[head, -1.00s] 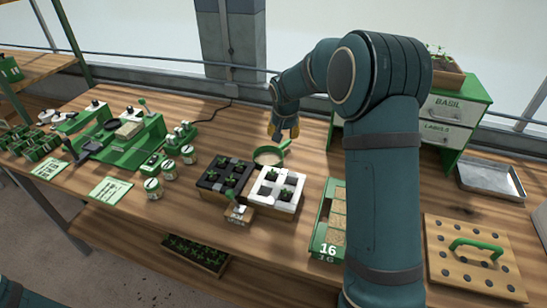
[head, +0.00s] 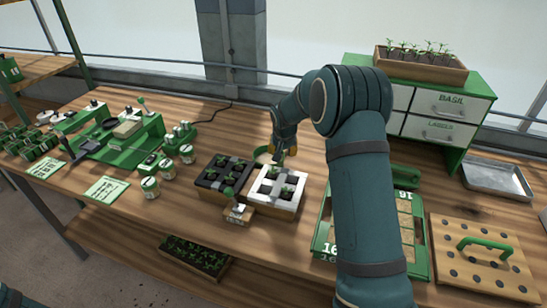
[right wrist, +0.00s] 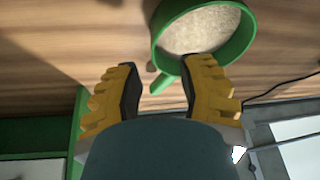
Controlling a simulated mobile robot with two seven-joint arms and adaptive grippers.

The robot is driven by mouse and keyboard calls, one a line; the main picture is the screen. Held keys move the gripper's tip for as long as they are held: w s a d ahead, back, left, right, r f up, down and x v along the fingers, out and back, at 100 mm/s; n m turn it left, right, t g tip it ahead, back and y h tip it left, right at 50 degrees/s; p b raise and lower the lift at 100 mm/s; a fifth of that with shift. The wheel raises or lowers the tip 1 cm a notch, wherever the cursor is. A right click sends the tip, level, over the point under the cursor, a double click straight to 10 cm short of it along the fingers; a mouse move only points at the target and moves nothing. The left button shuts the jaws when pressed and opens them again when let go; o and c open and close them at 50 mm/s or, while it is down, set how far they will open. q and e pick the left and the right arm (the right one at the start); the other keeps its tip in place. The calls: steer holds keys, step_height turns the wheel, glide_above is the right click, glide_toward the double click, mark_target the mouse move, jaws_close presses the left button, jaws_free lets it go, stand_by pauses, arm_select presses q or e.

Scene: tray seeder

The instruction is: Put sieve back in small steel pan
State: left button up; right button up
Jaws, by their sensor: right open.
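The sieve (head: 261,154), a round green rim with a short handle, sits on the table behind the white seedling tray, partly hidden by my right gripper in the head view. In the right wrist view, the sieve (right wrist: 247,38) shows a pale, grainy inside. My right gripper (head: 283,154) is open beside it. A shallow steel pan (head: 497,180) lies at the right of the table and looks empty. My left gripper is out of view.
A black tray (head: 222,160) and a white tray (head: 262,187) of seedlings stand just in front of the sieve. A green drawer cabinet (head: 468,135) stands between sieve and pan. A dibber board (head: 435,240) with green handle lies front right.

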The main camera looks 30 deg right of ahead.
steer(key=x, duration=0.3)
steer(key=b+x, duration=0.1)
steer(key=x, duration=0.1)
steer(key=shift+s+d+f, duration=0.1)
steer(key=shift+s, duration=0.15)
jaws_close()
